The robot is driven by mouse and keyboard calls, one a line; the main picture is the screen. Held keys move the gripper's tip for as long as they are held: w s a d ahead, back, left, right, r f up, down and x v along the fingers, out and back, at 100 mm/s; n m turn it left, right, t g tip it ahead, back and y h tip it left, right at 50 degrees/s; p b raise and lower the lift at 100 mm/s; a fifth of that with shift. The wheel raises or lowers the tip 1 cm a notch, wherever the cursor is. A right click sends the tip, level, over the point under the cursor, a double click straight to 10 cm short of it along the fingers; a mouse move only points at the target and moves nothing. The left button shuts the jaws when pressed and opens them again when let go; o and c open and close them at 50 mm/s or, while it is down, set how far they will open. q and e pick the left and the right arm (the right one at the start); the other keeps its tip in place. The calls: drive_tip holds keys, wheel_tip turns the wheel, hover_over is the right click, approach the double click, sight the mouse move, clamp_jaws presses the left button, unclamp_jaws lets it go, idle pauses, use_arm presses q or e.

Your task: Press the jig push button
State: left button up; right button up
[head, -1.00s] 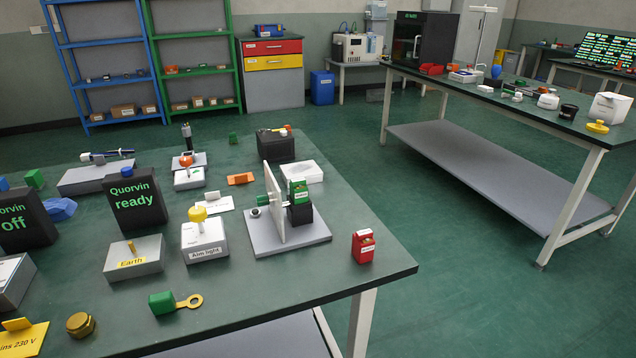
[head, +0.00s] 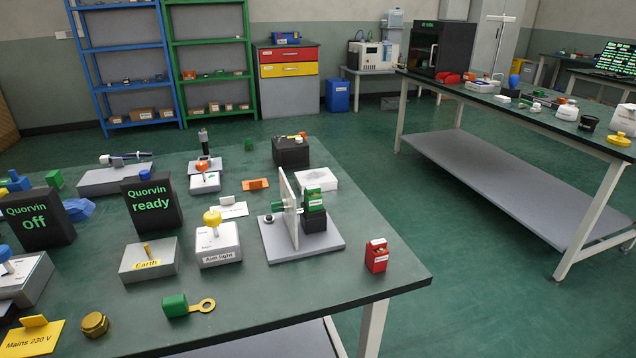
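The jig stands on the near bench, right of the middle: a grey base plate (head: 320,243) with a thin white upright panel (head: 287,205). A small dark round knob with a pale collar (head: 268,219) sits low on the panel's left side; it looks like the push button, but I cannot tell for certain. A darker round part (head: 278,206) sticks out just above it. Right of the panel, a green block (head: 314,200) sits in a black holder (head: 314,221). Neither of my grippers is in view, and nothing touches the jig.
Left of the jig stand the "Aim light" box (head: 218,245) with a yellow knob, the "Earth" box (head: 149,262) and a "Quorvin ready" display (head: 152,203). A red box (head: 376,256) stands to the right. Bench surface in front of the jig is clear. A second bench (head: 520,115) stands across the aisle.

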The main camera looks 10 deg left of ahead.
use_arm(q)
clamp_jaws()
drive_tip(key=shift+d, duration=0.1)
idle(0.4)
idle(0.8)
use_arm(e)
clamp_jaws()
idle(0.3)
